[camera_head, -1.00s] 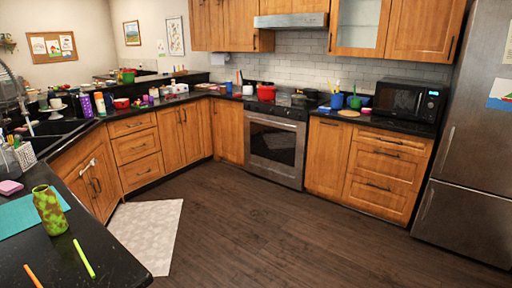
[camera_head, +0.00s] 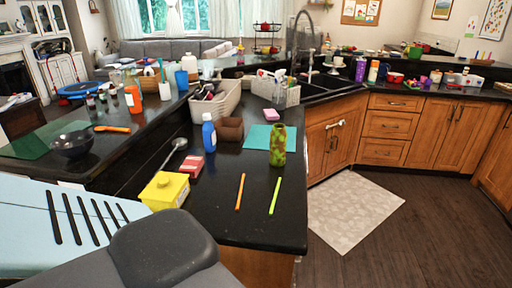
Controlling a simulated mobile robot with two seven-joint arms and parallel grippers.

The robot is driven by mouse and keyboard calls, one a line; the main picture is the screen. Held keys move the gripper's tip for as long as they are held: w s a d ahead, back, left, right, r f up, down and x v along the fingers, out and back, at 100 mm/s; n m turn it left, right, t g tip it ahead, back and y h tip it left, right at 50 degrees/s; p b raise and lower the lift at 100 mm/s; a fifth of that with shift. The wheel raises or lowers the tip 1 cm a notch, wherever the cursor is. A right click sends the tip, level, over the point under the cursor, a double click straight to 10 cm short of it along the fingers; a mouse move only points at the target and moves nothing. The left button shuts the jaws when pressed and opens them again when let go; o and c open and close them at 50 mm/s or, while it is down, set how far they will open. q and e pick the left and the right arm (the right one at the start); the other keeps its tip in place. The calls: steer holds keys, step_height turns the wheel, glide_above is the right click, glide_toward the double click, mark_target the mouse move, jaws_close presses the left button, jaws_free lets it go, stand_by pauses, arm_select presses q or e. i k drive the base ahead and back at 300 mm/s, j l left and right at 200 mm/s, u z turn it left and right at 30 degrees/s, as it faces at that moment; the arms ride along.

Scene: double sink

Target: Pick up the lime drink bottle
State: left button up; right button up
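A lime-green bottle with brown patches (camera_head: 278,146) stands upright on the black counter, near the counter's right edge. It stands at the right edge of a teal mat (camera_head: 257,134) and is fully in view. It is the only lime-coloured bottle that I can make out. Neither of my grippers is in view, and nothing touches the bottle.
An orange stick (camera_head: 240,192) and a green stick (camera_head: 275,195) lie in front of the bottle. A blue bottle (camera_head: 209,134), a brown box (camera_head: 230,129), a red box (camera_head: 184,166) and a yellow container (camera_head: 166,190) stand to its left. A grey rug (camera_head: 352,208) lies on the floor.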

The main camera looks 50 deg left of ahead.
mark_target(278, 134)
steer(key=i+l+u, duration=0.2)
steer(key=u, duration=0.3)
steer(key=i+l+u, duration=0.15)
steer(key=l+u, duration=0.3)
steer(key=i+l+u, duration=0.25)
steer(key=l, duration=0.15)
steer(key=l+u, duration=0.3)
